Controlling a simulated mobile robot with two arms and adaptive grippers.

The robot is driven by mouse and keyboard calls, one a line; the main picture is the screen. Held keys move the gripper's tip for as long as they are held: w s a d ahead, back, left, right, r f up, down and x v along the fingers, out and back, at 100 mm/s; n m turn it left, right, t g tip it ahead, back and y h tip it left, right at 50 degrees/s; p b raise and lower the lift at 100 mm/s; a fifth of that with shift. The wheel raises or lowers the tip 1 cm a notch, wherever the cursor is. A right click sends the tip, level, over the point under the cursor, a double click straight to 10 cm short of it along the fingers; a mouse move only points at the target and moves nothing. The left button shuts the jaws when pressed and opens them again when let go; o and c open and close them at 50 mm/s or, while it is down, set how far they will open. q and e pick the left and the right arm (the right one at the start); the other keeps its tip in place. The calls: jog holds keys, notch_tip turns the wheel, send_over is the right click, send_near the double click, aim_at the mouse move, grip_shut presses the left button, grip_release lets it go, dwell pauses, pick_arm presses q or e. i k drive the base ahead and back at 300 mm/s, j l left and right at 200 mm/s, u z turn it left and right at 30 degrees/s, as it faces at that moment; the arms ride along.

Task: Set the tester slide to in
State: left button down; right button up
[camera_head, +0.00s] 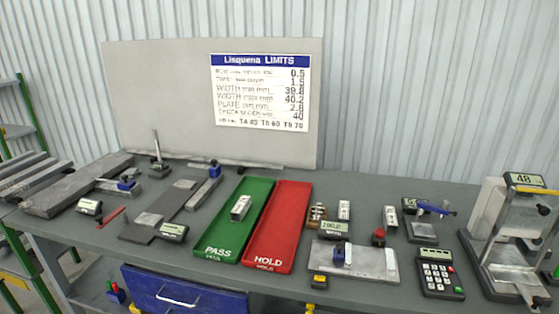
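A tester-like machine (515,225) stands at the right end of the table, partly cut off by the picture's right edge. It has pale upright plates, a display reading about 48 on top with a yellow strip beside it, and a dark base. A bare metal plate (508,277) lies low in its base and may be the slide; I cannot tell whether it is in or out. Neither of my grippers is in view.
The grey table (385,203) holds a green PASS tray (213,247) with a small metal block (241,207), a red HOLD tray (287,205), a keypad unit (438,272) left of the machine, and several gauges. A limits board (260,90) stands behind.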

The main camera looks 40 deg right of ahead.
aim_at(519, 276)
jog(key=z, duration=2.7)
